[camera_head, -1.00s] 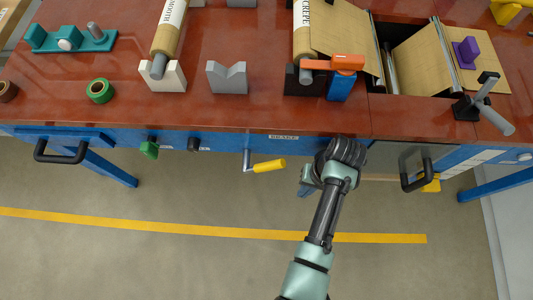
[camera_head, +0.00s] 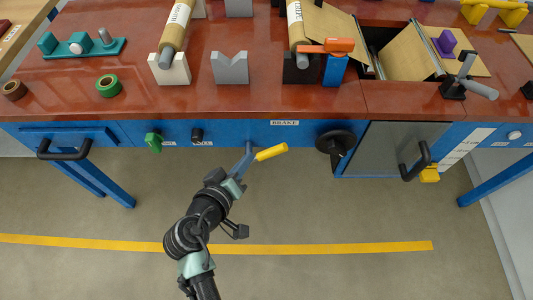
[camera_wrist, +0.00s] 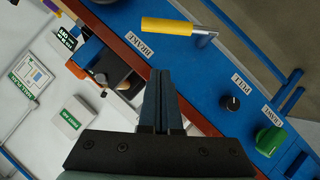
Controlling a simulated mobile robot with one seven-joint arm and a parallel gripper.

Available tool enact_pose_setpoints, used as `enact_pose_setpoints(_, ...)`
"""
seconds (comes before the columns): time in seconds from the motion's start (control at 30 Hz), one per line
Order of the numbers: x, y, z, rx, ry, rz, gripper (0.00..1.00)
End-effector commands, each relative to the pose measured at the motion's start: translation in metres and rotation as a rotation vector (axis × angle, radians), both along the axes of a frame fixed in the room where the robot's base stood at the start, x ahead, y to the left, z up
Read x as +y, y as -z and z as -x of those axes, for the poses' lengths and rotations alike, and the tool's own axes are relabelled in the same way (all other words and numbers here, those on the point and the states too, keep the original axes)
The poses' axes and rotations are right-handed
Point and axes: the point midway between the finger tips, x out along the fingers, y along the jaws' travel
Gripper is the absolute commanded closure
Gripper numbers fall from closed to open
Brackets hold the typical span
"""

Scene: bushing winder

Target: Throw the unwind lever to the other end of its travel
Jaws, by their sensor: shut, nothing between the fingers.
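A lever with a yellow grip (camera_head: 271,152) is on the blue front panel, beside the BRAKE label; no label reading "unwind" is legible. Its grip points right and slightly up in the head view. In the wrist view, the yellow grip (camera_wrist: 166,26) runs left from a bare metal crank end. My gripper (camera_head: 246,156) is shut and empty in front of the panel, at the left end of the grip in the head view. In the wrist view, my fingertips (camera_wrist: 160,72) appear below the grip with a visible gap; exact depth is unclear. My fingers partly cover the crank end in the head view.
A black handwheel (camera_head: 336,142) and a grey door (camera_head: 385,148) are to the right. A black knob (camera_head: 197,135) and green knob (camera_head: 153,142) are to the left on the panel. The red tabletop (camera_head: 290,102) overhangs above. Open floor lies in front.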

Motion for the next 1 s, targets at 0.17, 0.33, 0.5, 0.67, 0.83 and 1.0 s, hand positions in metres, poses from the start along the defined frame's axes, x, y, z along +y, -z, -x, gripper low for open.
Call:
enact_pose_setpoints(0.17, -0.015, 0.016, -0.032, 0.002, 0.004, 0.000, 1.00)
enact_pose_setpoints(0.33, -0.027, 0.032, -0.053, 0.005, 0.005, 0.001, 1.00)
enact_pose_setpoints(0.5, -0.041, 0.050, -0.056, 0.005, 0.004, 0.000, 1.00)
enact_pose_setpoints(0.67, -0.046, 0.057, -0.058, 0.002, 0.004, 0.000, 1.00)
enact_pose_setpoints(0.83, -0.047, 0.058, -0.058, 0.003, 0.003, -0.001, 1.00)
enact_pose_setpoints(1.0, -0.047, 0.058, -0.058, 0.003, 0.003, -0.001, 1.00)
